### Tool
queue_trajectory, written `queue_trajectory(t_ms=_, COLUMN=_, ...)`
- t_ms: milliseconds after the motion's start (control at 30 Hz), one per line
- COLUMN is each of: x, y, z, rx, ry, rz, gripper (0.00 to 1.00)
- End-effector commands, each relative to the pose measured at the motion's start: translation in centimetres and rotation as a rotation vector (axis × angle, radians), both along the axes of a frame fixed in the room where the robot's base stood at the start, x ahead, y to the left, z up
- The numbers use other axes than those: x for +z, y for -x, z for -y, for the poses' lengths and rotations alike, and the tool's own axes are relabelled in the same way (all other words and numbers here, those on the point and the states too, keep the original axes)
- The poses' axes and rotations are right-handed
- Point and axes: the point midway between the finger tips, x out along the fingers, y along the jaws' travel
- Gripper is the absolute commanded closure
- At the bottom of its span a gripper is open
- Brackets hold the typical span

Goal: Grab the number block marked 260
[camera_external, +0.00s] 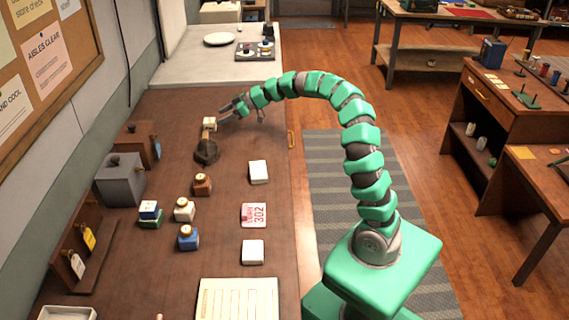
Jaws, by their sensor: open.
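My gripper (224,112) is open at the end of the green arm, low over the far part of the brown counter. A small cream block (210,123) is just left of its fingertips; I cannot tell whether they touch, and no marking on it is readable. A flat block with a red and white face (253,215) reads 302, nearer the camera on the counter's right side. Two white blocks, one farther (259,172) and one nearer (252,252), show no readable number. I cannot make out 260 on anything.
A dark round object (206,151) stands close below the gripper. Ink-bottle-like jars in brown (202,185), cream (184,209) and blue (188,237) stand mid-counter. A grey box (121,180) is by the wall. The counter's right strip is mostly clear between the blocks.

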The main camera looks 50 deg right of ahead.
Motion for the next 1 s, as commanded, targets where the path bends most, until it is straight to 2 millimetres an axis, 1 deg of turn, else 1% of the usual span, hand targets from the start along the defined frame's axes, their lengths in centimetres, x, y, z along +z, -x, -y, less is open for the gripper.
queue_trajectory(t_ms=33, x=-0.6, y=-0.5, z=-0.5, rx=0.001, ry=0.002, rz=-0.001, gripper=0.32)
queue_trajectory(t_ms=367, x=-1.3, y=-1.9, z=-1.7, rx=-0.002, ry=0.001, rz=0.002, gripper=0.32)
queue_trajectory(t_ms=533, x=-2.5, y=-3.5, z=-2.8, rx=-0.002, ry=0.004, rz=0.0, gripper=0.32)
queue_trajectory(t_ms=700, x=-3.1, y=-4.6, z=-3.9, rx=-0.002, ry=0.002, rz=0.002, gripper=0.32)
queue_trajectory(t_ms=1000, x=-3.2, y=-5.0, z=-4.3, rx=-0.002, ry=0.001, rz=0.002, gripper=0.32)
